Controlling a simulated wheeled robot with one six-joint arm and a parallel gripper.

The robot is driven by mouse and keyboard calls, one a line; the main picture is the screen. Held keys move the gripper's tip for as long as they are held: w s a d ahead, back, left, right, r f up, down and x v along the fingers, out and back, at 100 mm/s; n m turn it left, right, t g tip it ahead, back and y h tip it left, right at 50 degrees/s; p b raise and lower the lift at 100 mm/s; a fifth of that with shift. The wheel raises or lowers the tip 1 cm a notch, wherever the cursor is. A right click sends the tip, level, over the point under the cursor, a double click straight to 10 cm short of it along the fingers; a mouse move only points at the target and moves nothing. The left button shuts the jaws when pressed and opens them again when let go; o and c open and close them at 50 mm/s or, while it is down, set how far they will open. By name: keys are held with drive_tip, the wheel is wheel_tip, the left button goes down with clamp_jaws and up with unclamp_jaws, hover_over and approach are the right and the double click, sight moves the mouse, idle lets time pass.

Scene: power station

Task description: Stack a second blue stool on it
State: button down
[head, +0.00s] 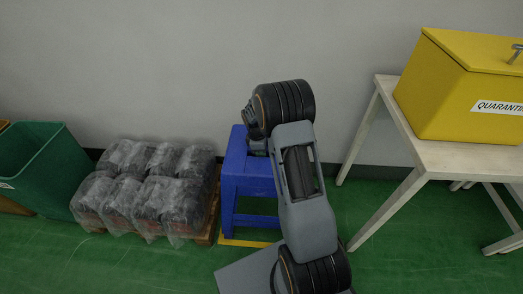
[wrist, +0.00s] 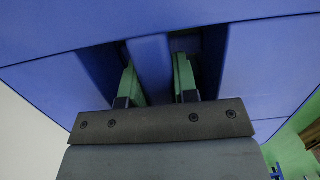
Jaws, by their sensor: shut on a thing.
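A blue stool (head: 246,178) stands upright in front of the wall, beside the wrapped pallet, with a yellow floor marking at its feet. My arm reaches over its top from the front and hides its right part. I cannot tell whether one stool or two nested stools stand here.
A pallet (head: 207,238) with several plastic-wrapped dark bundles (head: 150,190) is close on the left, with a green bin (head: 45,170) beyond it. A pale table (head: 445,158) with a yellow quarantine box (head: 450,85) stands on the right. Some green floor is clear between stool and table.

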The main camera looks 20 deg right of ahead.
drive_tip(key=shift+w, duration=0.1)
drive_tip(key=c, duration=0.8)
unclamp_jaws()
drive_tip(key=shift+f, duration=0.1)
wheel_tip(320, 180, up, 14)
drive_tip(key=a+p, duration=0.1)
drive_tip(key=p, duration=0.3)
drive_tip(key=shift+w+a, duration=0.4)
drive_tip(key=shift+w, duration=0.05)
drive_tip(key=s+a+r+m+t+p, duration=0.1)
drive_tip(key=s+r+m+p, duration=0.2)
drive_tip(key=r, duration=0.4)
drive_tip(key=s+a+r+p, duration=0.2)
drive_tip(key=r+p, duration=0.3)
drive_tip(key=r, duration=0.2)
drive_tip(key=s+a+r+m+t+p, duration=0.1)
drive_tip(key=s+r+m+p, duration=0.2)
drive_tip(key=r, duration=0.4)
drive_tip(key=s+a+r+m+t+p, duration=0.1)
drive_tip(key=s+a+r+m+p, duration=0.1)
drive_tip(key=s+r+p, duration=0.5)
drive_tip(key=s+a+r+m+t+y+p, duration=0.1)
drive_tip(key=s+a+r+m+p, duration=0.2)
drive_tip(key=s+r+p, duration=0.4)
wheel_tip(320, 180, up, 2)
drive_tip(key=shift+s+r+m+y+p, duration=0.1)
drive_tip(key=shift+s+m+y+p, duration=0.25)
drive_tip(key=shift+s+m, duration=0.25)
